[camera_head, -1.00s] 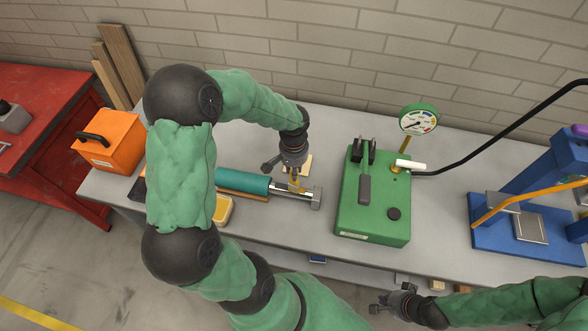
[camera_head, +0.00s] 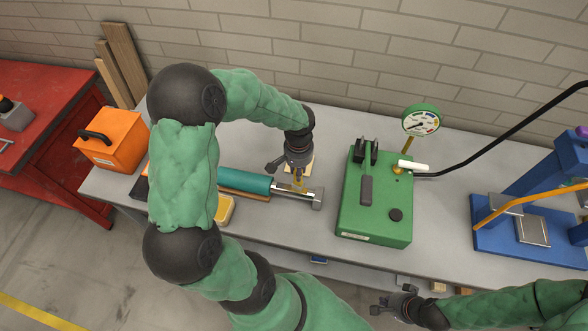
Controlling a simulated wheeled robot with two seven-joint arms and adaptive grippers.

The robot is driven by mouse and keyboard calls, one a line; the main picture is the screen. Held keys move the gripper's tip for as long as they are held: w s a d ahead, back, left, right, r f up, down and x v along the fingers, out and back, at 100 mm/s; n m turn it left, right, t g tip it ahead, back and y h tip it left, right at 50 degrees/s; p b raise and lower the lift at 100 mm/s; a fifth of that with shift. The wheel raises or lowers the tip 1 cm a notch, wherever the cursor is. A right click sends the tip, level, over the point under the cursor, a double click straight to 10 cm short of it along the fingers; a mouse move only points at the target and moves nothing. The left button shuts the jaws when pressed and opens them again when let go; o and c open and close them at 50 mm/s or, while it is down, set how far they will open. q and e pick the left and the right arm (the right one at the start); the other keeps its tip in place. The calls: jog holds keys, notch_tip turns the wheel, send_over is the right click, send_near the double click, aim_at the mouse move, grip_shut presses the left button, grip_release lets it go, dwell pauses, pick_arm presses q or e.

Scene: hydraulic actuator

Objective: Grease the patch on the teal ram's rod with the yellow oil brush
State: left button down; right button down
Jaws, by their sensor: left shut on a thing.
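The teal ram (camera_head: 245,181) lies on the grey bench, partly hidden behind my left arm. Its silver rod (camera_head: 291,190) extends to the right and ends in a metal block (camera_head: 318,199). My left gripper (camera_head: 298,172) points down just above the rod, shut on the yellow oil brush (camera_head: 299,180). The brush's lower end is at or very near the rod; I cannot tell whether it touches. The patch on the rod cannot be made out clearly. My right gripper (camera_head: 385,304) is in front of the bench's front edge, low right; its jaw opening is unclear.
A green pump box (camera_head: 376,215) with a gauge (camera_head: 421,121) and black hose stands right of the rod. A yellow-topped container (camera_head: 224,208) sits before the ram. An orange box (camera_head: 110,147) is at left, a blue press (camera_head: 530,225) at right.

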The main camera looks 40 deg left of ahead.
pick_arm(q)
jog(key=shift+w+d, duration=0.15)
jog(key=shift+d, duration=0.05)
jog(key=shift+f+b, duration=0.1)
jog(key=shift+b, duration=0.2)
jog(key=shift+s+a, duration=0.3)
jog(key=shift+a, duration=0.2)
dwell(1.4)
jog(key=shift+a, duration=0.1)
